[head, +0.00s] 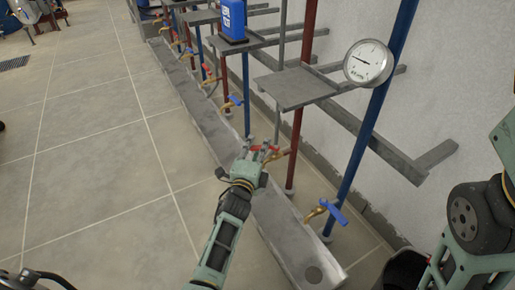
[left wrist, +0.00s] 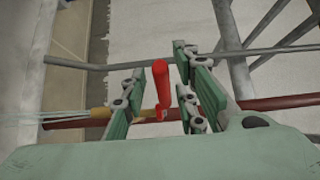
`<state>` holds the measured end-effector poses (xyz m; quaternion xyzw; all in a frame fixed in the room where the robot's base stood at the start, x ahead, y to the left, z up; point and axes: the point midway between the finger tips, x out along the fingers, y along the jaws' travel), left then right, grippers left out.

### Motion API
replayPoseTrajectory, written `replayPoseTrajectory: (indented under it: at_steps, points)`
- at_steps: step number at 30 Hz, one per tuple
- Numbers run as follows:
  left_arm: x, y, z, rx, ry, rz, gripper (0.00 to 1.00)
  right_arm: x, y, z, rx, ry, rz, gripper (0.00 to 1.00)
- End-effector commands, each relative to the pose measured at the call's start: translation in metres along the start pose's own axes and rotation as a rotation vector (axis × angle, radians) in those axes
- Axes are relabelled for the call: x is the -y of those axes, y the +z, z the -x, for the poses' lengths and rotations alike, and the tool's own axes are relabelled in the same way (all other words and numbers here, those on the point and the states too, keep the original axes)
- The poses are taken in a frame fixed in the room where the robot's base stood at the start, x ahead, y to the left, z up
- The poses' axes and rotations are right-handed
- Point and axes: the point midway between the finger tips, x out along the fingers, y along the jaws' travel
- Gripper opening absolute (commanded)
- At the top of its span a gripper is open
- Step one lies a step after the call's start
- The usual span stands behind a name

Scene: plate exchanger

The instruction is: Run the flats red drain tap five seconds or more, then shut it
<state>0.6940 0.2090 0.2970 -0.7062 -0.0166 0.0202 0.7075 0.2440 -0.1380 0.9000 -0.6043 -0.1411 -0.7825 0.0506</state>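The red-handled brass tap (head: 276,155) sits low on a red pipe above the grey drain channel. My left gripper (head: 258,147) is at this tap. In the left wrist view, its red lever (left wrist: 161,88) stands between the two fingers of the left gripper (left wrist: 160,95), which are apart with gaps beside the lever. The brass spout (left wrist: 100,113) points left, and pale streaks like running water (left wrist: 50,115) come from its end. No label naming the tap can be read. My right arm shows at the right edge; its gripper is out of view.
A round gauge (head: 368,63) and a grey shelf plate (head: 295,88) are above. The drain channel (head: 270,215) runs below.

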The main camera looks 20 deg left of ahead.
Motion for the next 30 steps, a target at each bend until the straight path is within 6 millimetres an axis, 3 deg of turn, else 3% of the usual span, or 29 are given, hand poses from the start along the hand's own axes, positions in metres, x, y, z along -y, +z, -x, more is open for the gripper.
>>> replayPoseTrajectory:
  at_steps: [13, 30]
  points:
    - [0.002, 0.000, 0.009, 0.000, -0.004, 0.000, 0.31, 0.000, 0.000, 0.000, -0.001, 0.001, 0.001, 0.38]
    - [0.000, 0.000, 0.109, 0.000, -0.001, 0.001, 0.31, 0.000, 0.000, 0.000, 0.000, 0.000, 0.000, 0.38]
